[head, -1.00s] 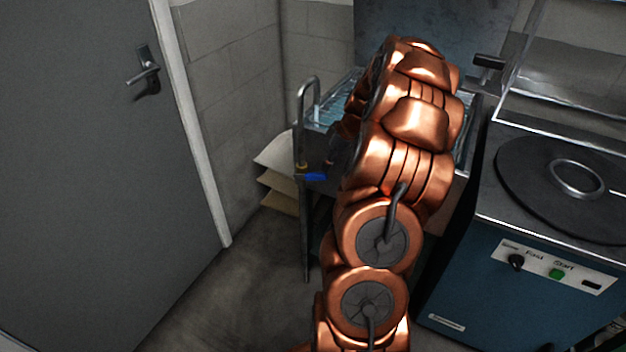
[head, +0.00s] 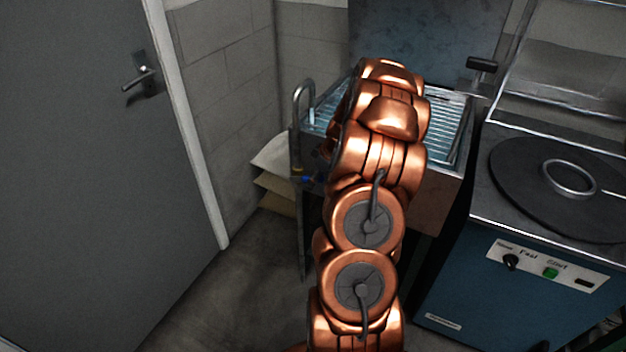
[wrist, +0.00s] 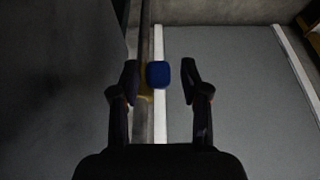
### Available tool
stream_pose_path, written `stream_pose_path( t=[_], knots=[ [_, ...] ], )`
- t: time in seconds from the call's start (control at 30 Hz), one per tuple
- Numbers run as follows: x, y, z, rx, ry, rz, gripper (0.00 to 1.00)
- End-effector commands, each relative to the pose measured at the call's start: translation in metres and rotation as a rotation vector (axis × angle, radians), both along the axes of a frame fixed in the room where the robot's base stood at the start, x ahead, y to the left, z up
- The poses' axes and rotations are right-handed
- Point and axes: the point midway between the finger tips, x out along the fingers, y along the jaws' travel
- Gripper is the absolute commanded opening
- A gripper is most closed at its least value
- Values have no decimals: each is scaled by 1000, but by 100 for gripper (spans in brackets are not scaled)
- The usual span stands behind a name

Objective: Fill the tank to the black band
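A curved metal tap pipe (head: 297,130) rises at the left edge of a metal tank (head: 452,174) with a ribbed grating and a raised lid. The tap's blue handle (head: 306,179) sits low on the pipe, mostly covered in the head view. In the wrist view the blue handle (wrist: 157,74) lies between the fingers of my gripper (wrist: 160,82), with a gap on each side. My gripper is open. My copper arm hides much of the tank; I cannot see the water level or the black band.
A blue machine (head: 510,290) with a round black plate (head: 520,185), a knob and a green button stands right of the tank. A grey door (head: 80,180) is at the left. Bare floor (head: 215,300) lies in front.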

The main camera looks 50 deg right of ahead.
Motion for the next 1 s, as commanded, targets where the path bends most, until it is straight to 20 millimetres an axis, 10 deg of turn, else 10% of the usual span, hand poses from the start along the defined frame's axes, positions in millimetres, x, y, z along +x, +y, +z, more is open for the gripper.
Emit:
stream_pose_path(
  t=[0.4, 1.0],
  knots=[
    [0, 0, 0, 1, 1, 0, 1],
    [2, 5, -4, 6, -8, 9, 0]
  ],
)
